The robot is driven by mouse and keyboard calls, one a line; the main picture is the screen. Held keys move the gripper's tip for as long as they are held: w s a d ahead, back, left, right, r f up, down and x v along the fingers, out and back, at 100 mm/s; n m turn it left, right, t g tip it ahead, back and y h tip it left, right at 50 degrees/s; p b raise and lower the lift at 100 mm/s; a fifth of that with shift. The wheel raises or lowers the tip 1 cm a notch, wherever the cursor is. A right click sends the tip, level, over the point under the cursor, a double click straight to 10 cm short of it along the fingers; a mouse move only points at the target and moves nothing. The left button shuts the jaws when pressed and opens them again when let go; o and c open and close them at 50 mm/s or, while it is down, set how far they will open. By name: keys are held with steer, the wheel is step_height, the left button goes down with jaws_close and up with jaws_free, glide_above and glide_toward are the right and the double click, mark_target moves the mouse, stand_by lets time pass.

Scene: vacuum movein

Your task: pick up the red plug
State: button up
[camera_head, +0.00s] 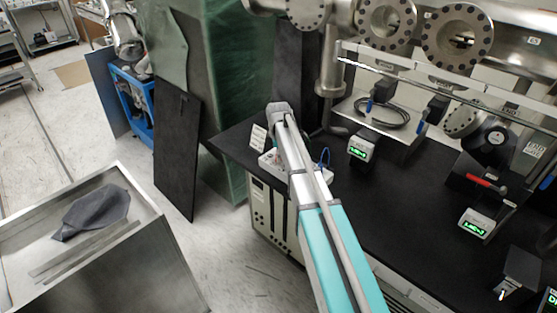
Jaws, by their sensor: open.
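A small red elongated piece (483,182) shows at the right, on a black fixture above the black bench top. It looks like a handle, and I cannot tell whether it is the red plug. A white strip (268,163) that looks like a socket block lies at the bench's left end, partly behind my arm. A blue cable rises beside it. No plug shows clearly there. My arm with teal covers reaches from the bottom middle up to a grey end over the left part of the bench. I cannot make out my gripper's fingers.
The black bench (395,215) has free room in its middle. Small boxes with green displays (362,147) stand on it, below metal flanges and pipes. A grey bin (150,265) holding dark cloth (93,211) stands at lower left. A dark panel (176,148) stands left of the bench.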

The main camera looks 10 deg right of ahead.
stand_by(0.4)
jaws_close()
steer(key=shift+r, duration=0.25)
step_height(320, 180, up, 2)
steer(key=p, duration=0.3)
steer(key=shift+r, duration=0.2)
steer(key=s+r+p, duration=1)
steer(key=s, duration=0.4)
steer(key=shift+w+d, duration=0.1)
stand_by(0.5)
